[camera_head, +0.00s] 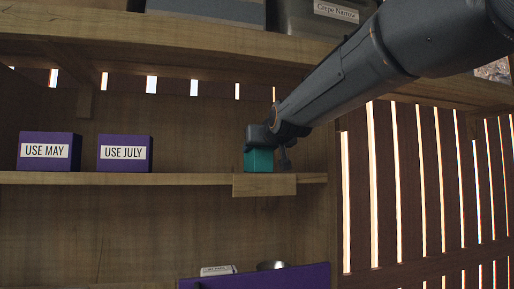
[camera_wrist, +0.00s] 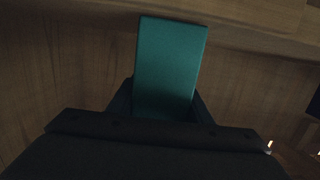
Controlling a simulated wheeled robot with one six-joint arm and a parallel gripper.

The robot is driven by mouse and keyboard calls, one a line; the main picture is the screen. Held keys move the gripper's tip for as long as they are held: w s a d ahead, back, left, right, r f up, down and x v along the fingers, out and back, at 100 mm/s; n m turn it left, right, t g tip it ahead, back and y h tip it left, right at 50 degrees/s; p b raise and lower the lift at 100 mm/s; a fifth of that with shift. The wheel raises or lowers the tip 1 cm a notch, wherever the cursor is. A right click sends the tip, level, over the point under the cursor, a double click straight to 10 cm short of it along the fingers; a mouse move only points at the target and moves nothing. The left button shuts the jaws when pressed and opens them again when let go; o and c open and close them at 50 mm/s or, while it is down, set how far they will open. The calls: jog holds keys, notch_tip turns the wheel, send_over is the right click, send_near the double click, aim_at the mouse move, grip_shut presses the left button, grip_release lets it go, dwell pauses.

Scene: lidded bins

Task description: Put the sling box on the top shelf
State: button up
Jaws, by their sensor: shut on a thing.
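A teal box (camera_head: 259,161) is at the right end of the middle shelf (camera_head: 200,178), just above a wooden block (camera_head: 264,185) on the shelf's front edge. I cannot tell whether it rests on the shelf. No label shows on it, so I cannot confirm it is the sling box. My gripper (camera_head: 270,143) is shut on it from above and hides its upper part. In the wrist view the teal box (camera_wrist: 169,65) sticks out between the dark fingers of my gripper (camera_wrist: 162,105).
Purple boxes labelled USE MAY (camera_head: 49,151) and USE JULY (camera_head: 125,153) stand left on the middle shelf. The upper shelf (camera_head: 150,40) holds bins, one labelled Crepe Narrow (camera_head: 300,22). A purple bin (camera_head: 265,277) is below. The middle shelf is clear between USE JULY and the teal box.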

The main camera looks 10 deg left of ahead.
jog(key=o, duration=1.3)
jog(key=shift+f, duration=0.1)
jog(key=shift+s, duration=0.15)
jog(key=b+v, duration=0.6)
jog(key=v, duration=0.6)
